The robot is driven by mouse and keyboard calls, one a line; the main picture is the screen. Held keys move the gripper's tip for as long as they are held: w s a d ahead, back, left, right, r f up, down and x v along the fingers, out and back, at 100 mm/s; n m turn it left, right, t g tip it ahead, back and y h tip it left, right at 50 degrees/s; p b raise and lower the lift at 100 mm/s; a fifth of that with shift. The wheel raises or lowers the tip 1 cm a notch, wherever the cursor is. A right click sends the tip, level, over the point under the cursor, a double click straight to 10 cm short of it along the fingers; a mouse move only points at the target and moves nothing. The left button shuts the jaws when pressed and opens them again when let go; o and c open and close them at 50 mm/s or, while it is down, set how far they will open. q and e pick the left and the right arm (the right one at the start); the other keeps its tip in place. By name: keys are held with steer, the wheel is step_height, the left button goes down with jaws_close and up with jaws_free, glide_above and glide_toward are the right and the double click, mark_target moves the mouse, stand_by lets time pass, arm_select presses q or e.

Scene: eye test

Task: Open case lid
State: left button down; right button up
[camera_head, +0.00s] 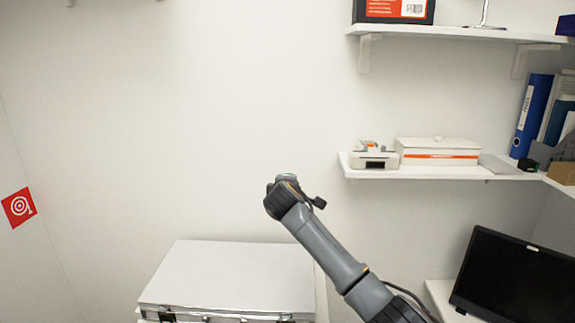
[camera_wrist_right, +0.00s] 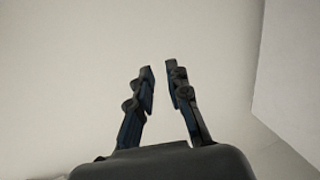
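A silver case (camera_head: 232,275) lies flat at the lower middle of the head view, with its lid shut. Metal latches and a dark handle show along its front edge, which is partly cut off by the bottom of the picture. My right arm comes in from the lower right, and its wrist end is up and to the right of the case in the picture, apart from it. In the right wrist view my right gripper (camera_wrist_right: 158,68) has its two dark fingers apart, with nothing between them. My left gripper is not in view.
The case rests on a white stand (camera_head: 321,297). A black monitor (camera_head: 517,277) is at the lower right. A wall shelf (camera_head: 440,172) at the right holds a white box (camera_head: 438,146) and a small device (camera_head: 374,160).

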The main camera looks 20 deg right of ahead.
steer(key=s+a+r, duration=0.1)
steer(key=s+r, duration=0.2)
steer(key=r, duration=0.3)
steer(key=shift+r, duration=0.25)
stand_by(0.3)
steer(key=shift+s, duration=0.1)
stand_by(0.3)
steer(key=v, duration=1.1)
steer(key=shift+s, duration=0.4)
steer(key=shift+a, duration=0.1)
